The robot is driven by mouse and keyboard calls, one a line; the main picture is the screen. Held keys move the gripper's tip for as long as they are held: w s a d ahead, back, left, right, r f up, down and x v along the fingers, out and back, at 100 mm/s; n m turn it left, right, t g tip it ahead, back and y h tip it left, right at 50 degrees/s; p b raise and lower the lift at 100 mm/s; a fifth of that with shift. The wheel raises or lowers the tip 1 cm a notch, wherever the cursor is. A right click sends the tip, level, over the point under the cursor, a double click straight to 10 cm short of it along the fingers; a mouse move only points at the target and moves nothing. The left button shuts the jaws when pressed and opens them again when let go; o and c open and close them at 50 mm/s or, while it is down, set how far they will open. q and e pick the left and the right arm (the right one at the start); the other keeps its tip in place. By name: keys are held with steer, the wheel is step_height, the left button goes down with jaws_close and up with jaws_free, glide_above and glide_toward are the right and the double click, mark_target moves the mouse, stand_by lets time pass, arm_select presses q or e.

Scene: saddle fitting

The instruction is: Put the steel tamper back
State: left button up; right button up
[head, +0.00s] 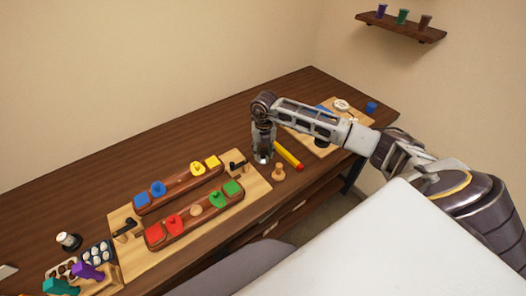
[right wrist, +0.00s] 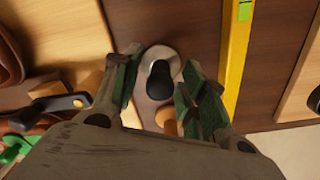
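The steel tamper (right wrist: 160,82), with a black handle and a round steel base, stands upright on the dark bench in the right wrist view. In the head view its base (head: 262,158) shows just below my right gripper (head: 263,143), which hides the handle. In the right wrist view my right gripper (right wrist: 160,85) is open, with one finger on each side of the tamper. A gap shows between the fingers and the handle. My left gripper is not in view.
A wooden peg-like piece (head: 278,171) and a yellow bar (head: 288,155) stand and lie close to the tamper. A pale board (head: 260,187) with coloured blocks in two wooden holders is at left. Another board (head: 325,149) lies to the right, under my arm.

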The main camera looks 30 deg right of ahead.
mark_target(263, 148)
steer(key=shift+r, duration=0.2)
step_height(263, 148, up, 11)
steer(key=shift+d+f+b, duration=0.1)
steer(key=shift+f+b, duration=0.05)
steer(key=shift+b, duration=0.75)
steer(key=shift+r, duration=0.6)
